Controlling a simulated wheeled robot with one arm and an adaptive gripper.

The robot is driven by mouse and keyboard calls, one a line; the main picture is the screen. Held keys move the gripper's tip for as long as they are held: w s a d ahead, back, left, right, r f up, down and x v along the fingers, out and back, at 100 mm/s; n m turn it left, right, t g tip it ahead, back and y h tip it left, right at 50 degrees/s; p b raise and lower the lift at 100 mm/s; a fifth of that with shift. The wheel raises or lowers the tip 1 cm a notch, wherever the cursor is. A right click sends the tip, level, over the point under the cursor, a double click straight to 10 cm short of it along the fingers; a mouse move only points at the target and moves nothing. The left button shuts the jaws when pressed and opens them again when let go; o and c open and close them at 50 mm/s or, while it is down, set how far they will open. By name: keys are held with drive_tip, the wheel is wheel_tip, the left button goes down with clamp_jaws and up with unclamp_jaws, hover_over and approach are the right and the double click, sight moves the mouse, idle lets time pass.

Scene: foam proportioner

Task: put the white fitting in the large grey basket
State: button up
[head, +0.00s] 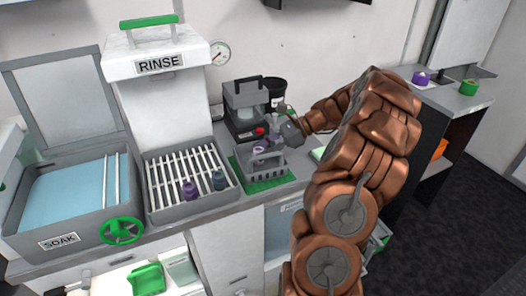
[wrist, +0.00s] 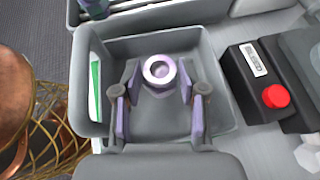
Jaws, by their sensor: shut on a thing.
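The white fitting (wrist: 159,71), a pale ring-shaped piece with a lavender tint, is between the fingertips of my gripper (wrist: 158,78) in the wrist view. My gripper is shut on it. The large grey basket (wrist: 215,75) surrounds the fitting and fingers in that view, so they are over or inside it. How far the fitting is above the basket floor I cannot tell. In the head view the grey basket (head: 271,168) stands on a green mat (head: 270,185), with my gripper (head: 268,143) coming in from the right. The fitting is small and partly hidden there.
A dark machine with a red button (wrist: 275,96) stands close beside the basket. To the left are the rinse rack (head: 160,204), holding a purple and a teal fitting, and the soak tank (head: 70,228). Two more fittings stand on the far-right counter (head: 450,98).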

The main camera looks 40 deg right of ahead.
drive_tip(key=shift+f, duration=0.45)
drive_tip(key=shift+f, duration=0.2)
drive_tip(key=o, duration=0.7)
drive_tip(key=shift+r, duration=0.2)
drive_tip(key=b+v, duration=0.1)
drive_tip(key=v, duration=1.1)
